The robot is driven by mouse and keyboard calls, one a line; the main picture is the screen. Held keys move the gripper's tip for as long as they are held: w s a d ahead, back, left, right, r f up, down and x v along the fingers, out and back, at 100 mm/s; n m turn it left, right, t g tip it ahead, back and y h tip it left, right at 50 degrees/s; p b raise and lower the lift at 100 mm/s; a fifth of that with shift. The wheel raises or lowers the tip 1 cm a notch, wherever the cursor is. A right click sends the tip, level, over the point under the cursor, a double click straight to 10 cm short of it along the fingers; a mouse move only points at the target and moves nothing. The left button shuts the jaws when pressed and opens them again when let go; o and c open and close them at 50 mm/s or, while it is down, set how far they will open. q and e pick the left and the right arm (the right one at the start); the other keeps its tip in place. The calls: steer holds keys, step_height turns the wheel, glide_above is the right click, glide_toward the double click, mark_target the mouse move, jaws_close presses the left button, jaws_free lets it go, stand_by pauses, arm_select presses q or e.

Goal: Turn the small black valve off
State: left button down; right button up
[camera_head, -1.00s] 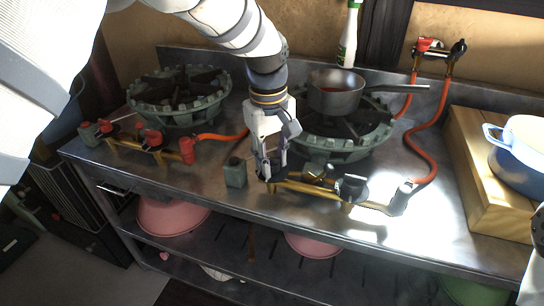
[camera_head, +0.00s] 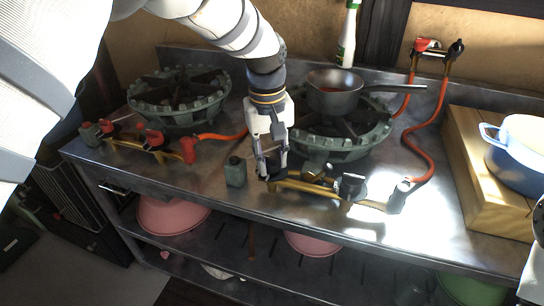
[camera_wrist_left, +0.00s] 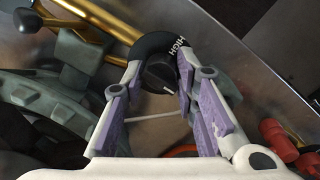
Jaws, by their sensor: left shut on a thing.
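The small black valve (camera_wrist_left: 158,74) is a round knob with a white pointer line, next to a black collar marked "HIGH", in the left wrist view. It lies between the finger ends of my left gripper (camera_wrist_left: 160,92), which is shut on it. In the head view, my left gripper (camera_head: 271,172) reaches down to the left end of the brass pipe (camera_head: 305,187) in front of the right burner. The gripper mostly hides the valve there.
A larger black knob (camera_head: 351,185) sits further right on the pipe. A saucepan (camera_head: 334,98) stands on the right burner (camera_head: 345,140). A green block (camera_head: 236,172) is just left of the gripper. A blue pot (camera_head: 522,150) rests on a wooden block (camera_head: 470,170).

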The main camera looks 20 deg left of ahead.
mark_target(268, 163)
arm_select(q)
steer(key=c, duration=1.3)
jaws_free()
steer(key=shift+s+a+f, duration=0.1)
step_height(268, 163, up, 12)
steer(key=shift+s+a, duration=0.15)
steer(key=shift+a, duration=0.1)
